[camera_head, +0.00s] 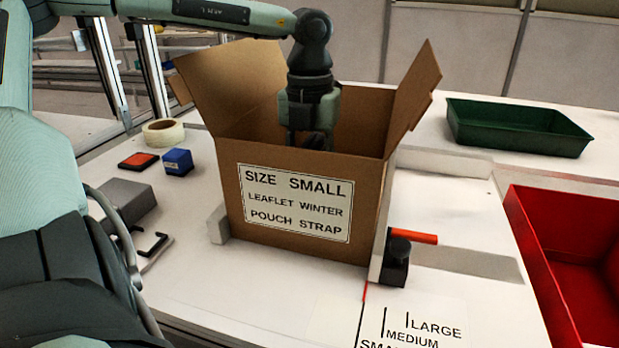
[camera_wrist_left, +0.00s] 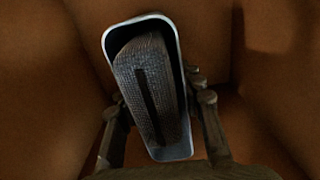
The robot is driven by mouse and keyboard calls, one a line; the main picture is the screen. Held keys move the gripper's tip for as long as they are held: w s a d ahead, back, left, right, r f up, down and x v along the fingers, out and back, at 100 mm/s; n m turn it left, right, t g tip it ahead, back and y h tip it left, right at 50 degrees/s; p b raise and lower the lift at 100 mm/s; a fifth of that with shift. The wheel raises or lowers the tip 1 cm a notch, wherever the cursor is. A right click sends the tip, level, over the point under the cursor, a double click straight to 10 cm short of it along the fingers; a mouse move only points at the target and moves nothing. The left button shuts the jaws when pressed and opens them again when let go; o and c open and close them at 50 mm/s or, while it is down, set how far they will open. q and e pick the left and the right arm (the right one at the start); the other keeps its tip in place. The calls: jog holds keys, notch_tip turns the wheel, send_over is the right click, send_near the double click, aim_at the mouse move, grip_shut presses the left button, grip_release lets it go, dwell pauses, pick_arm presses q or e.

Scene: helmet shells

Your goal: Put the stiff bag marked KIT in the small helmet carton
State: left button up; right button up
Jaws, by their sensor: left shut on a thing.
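The small helmet carton (camera_head: 375,225), brown with open flaps, stands on the white table in the head view. Its label reads SIZE SMALL, LEAFLET WINTER, POUCH STRAP. My left gripper (camera_head: 312,140) points down into the carton's mouth; its tips are partly hidden by the front wall. In the left wrist view my left gripper (camera_wrist_left: 160,130) is shut on a grey-rimmed thing (camera_wrist_left: 150,85) with a dark woven inside, with brown carton walls around it. No KIT mark shows, so I cannot tell whether this is the stiff bag. My right gripper is not in view.
A clamp with an orange handle (camera_head: 412,236) is beside the carton's right side. A green tray (camera_head: 515,128) and a red bin (camera_head: 545,250) stand at the right. A tape roll (camera_head: 163,132), a blue block (camera_head: 178,161) and a grey block (camera_head: 128,196) are at the left.

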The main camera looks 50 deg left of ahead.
pick_arm(q)
jog(key=o, duration=1.1)
jog(key=shift+o, duration=0.2)
notch_tip(320, 180, up, 12)
jog(key=shift+r, duration=0.1)
